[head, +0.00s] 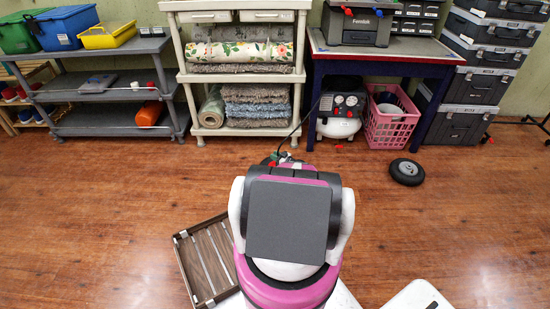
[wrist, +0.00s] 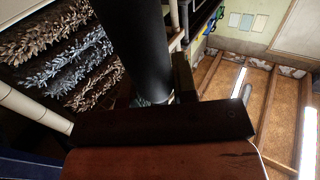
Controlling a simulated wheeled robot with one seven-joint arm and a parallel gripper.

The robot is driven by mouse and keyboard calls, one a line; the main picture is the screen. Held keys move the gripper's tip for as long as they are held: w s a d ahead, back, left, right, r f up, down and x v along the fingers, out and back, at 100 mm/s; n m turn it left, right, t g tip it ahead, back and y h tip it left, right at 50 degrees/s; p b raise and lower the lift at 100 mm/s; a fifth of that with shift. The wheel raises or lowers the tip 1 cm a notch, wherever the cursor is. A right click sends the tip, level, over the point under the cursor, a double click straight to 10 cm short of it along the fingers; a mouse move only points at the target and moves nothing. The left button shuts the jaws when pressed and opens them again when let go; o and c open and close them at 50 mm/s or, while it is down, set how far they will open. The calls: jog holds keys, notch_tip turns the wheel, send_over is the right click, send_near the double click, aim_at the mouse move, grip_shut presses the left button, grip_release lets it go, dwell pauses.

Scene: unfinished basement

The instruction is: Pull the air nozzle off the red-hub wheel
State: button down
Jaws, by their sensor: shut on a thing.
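My gripper (wrist: 165,105) is shut on a dark grey cylindrical thing, which looks like the air nozzle (wrist: 138,45); its far end runs out of the top of the wrist view. In the head view my own arm hides the gripper's grip, and only small red, green and dark bits show beyond the arm. A thin black hose runs from the air compressor (head: 342,112) down to that spot. I cannot make out the red-hub wheel, nor whether the nozzle touches it.
A black wheel with a grey hub (head: 407,171) lies on the floor at right. A pink basket (head: 390,128) stands under the workbench (head: 385,52). Shelves with rugs (head: 256,92) stand behind. A brown slatted crate (head: 205,258) lies left of my arm. Floor at far right is clear.

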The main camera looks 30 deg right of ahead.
jog(key=shift+r, duration=1.45)
dwell(0.3)
